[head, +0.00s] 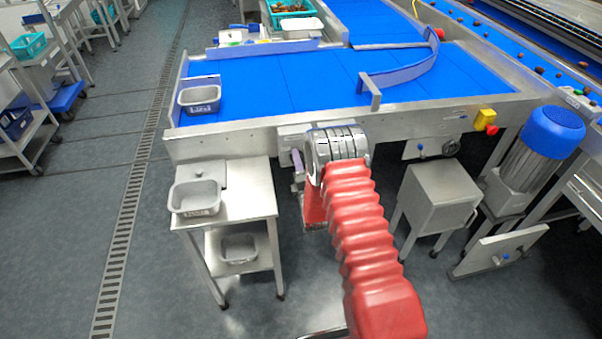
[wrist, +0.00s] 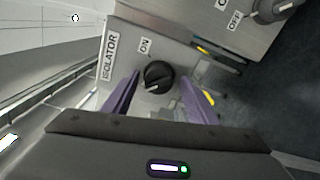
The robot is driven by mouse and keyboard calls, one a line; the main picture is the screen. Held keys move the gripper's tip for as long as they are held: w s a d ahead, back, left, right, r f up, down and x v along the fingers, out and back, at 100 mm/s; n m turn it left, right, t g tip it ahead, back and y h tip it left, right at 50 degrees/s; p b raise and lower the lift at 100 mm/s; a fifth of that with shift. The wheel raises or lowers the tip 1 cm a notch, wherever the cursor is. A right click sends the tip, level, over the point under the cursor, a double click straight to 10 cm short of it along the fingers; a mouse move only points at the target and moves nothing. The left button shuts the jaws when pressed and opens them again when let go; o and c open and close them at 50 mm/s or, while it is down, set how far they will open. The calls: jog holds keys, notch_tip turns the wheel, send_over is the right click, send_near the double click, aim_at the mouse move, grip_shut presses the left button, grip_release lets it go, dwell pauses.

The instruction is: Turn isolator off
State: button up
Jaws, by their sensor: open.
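The isolator (wrist: 130,62) is a pale grey box with ISOLATOR and ON labels and a round black knob (wrist: 158,76) on its face. A white mark shows on the knob's lower-left side. My gripper (wrist: 159,86) is open, with one purple finger on each side of the knob; I cannot tell whether either touches it. In the head view the isolator box (head: 291,131) sits under the front rail of the blue conveyor. There one purple finger of my gripper (head: 298,162) shows; my steel wrist and red arm hide the rest, and the knob.
In the head view, a steel table with a grey tub (head: 197,198) stands left of my arm, and a grey cabinet (head: 438,197) stands to the right.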

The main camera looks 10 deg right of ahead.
jog(key=s, duration=1.3)
jog(key=shift+s, duration=0.35)
